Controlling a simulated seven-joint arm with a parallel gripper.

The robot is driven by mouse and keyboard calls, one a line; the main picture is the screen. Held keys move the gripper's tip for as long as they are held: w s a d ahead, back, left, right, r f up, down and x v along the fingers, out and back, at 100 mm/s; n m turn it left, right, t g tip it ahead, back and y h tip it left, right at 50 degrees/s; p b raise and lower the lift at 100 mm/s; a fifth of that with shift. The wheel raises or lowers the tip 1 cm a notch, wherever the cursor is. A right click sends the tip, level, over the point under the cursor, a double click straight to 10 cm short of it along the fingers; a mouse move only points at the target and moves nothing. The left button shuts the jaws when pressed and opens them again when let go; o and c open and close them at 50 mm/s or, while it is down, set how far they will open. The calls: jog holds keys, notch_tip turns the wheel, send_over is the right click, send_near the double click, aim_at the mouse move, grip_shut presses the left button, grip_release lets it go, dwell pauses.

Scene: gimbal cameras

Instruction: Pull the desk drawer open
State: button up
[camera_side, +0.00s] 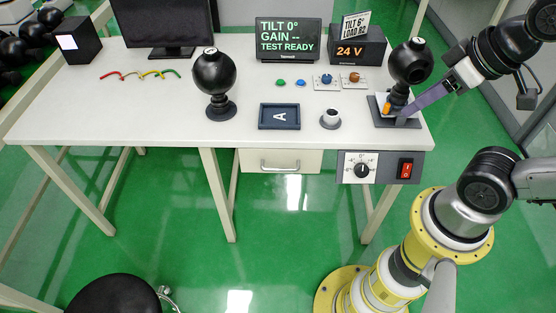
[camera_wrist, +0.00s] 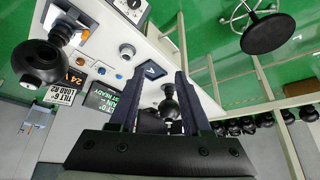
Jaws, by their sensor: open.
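The desk drawer (camera_side: 254,162) hangs under the front edge of the white desk (camera_side: 130,115). Its pale front carries a silver bar handle (camera_side: 280,168), and the drawer looks shut. My gripper (camera_side: 404,118) is in the upper right of the side view, its fingers overlapping the stand of the right gimbal camera; I cannot tell whether they touch. It is well to the right of the drawer handle and higher. In the wrist view my gripper (camera_wrist: 157,76) shows two dark fingers spread apart with nothing held between them. I cannot make out the drawer handle there.
A control box with a dial and red switch (camera_side: 405,168) hangs right of the drawer. The right gimbal camera (camera_side: 409,60) and left one (camera_side: 214,72) stand on the desk. A cup (camera_side: 331,117) and dark tray (camera_side: 262,116) sit above the drawer. Floor before the drawer is clear.

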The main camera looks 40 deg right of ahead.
jog(key=w+r+n+t, duration=0.1)
jog(key=w+r, duration=0.2)
jog(key=w, duration=0.1)
jog(key=n+g+h, duration=0.1)
jog(key=n+g, duration=0.2)
jog(key=n, duration=0.4)
send_over(281, 170)
jog(key=d, duration=0.2)
notch_tip(281, 170, down, 14)
jog(key=f, duration=0.8)
jog(key=a+f+g, duration=0.1)
jog(key=f, duration=0.8)
jog(key=a+f+n+g, duration=0.1)
jog(key=f, duration=0.8)
jog(key=shift+f+h, duration=0.1)
jog(key=shift+h, duration=0.2)
grip_shut()
